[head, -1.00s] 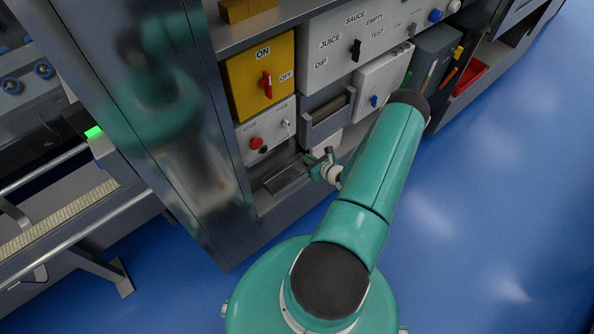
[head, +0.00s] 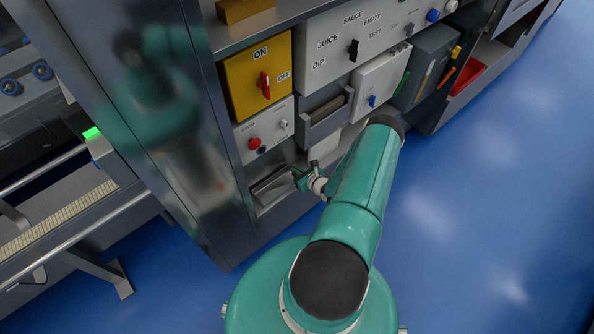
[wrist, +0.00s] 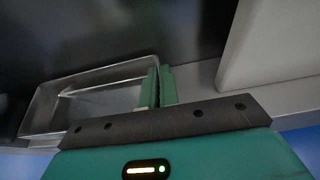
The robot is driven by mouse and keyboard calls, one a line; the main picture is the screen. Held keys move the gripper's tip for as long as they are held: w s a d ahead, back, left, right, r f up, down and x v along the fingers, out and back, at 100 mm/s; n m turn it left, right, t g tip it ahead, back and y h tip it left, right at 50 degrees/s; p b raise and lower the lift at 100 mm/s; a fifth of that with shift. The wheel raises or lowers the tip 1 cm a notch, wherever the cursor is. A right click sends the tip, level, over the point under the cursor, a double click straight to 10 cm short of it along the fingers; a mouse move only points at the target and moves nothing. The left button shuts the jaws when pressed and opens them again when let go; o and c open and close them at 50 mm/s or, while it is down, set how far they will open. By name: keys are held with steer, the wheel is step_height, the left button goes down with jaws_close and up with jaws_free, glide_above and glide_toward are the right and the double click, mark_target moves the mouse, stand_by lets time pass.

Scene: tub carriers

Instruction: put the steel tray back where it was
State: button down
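The steel tray (head: 270,187) is a shallow open metal tray at the low opening under the panel with the red stop button. It also shows in the wrist view (wrist: 70,122), where it looks empty, with its near part hidden behind my gripper's body. My gripper (wrist: 158,82) has its two green fingers close together at the tray's right end wall, one on either side of it. It looks shut on that wall. In the head view my gripper (head: 303,180) is at the tray's right end, partly hidden by my arm.
Above the tray are the white stop-button panel (head: 270,130) and the yellow ON/OFF box (head: 252,85). A grey bin (head: 326,118) stands up and to the right. A tall steel cabinet (head: 190,150) borders the left. Blue floor (head: 470,220) is clear on the right.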

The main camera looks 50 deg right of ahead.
steer(key=c, duration=1.7)
jaws_free()
steer(key=shift+r, duration=0.15)
steer(key=v, duration=1.2)
